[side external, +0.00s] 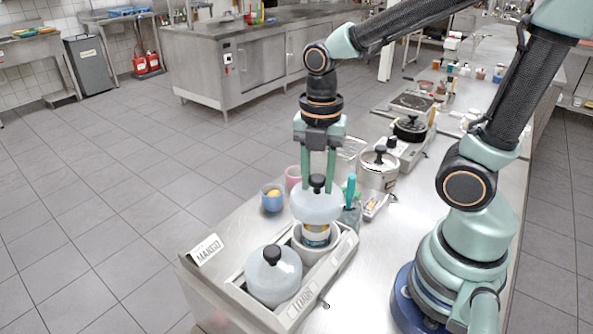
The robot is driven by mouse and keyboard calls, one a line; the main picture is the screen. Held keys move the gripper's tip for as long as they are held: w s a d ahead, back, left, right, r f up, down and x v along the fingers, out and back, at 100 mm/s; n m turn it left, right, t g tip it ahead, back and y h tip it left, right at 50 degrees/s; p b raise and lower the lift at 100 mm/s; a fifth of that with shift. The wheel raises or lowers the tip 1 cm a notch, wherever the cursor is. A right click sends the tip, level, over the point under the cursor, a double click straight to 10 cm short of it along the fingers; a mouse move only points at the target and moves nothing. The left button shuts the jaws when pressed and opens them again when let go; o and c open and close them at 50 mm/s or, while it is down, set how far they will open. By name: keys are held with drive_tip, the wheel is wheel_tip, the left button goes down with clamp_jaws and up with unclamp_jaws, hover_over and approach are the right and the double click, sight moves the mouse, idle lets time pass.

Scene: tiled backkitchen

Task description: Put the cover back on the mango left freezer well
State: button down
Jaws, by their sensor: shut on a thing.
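My gripper (318,178) is shut on the black knob of a pale, translucent domed cover (316,205). The cover hangs level over the far well (302,246) of the freezer box (346,243). A container with a yellow and blue label (316,236) shows in that well, below the cover; the cover hides its top. A second domed cover (272,277) with a black knob sits over the near well. A MANGO sign (207,250) stands at the box's left end, and a LEMON sign (300,305) is on its front right side.
A blue cup (272,202) with something yellow in it and a pink cup (293,178) stand behind the box. A green-handled tool in a holder (350,216) is close to the cover's right. A steel pot (378,170) stands farther back. The counter right of the box is largely clear.

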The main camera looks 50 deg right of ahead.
drive_tip(key=shift+s+f, duration=0.1)
drive_tip(key=shift+f, duration=3.15)
drive_tip(key=shift+f, duration=0.15)
drive_tip(key=shift+c, duration=2.2)
unclamp_jaws()
drive_tip(key=shift+o, duration=0.4)
drive_tip(key=o, duration=0.4)
drive_tip(key=shift+c, duration=0.2)
drive_tip(key=shift+r, duration=3.5)
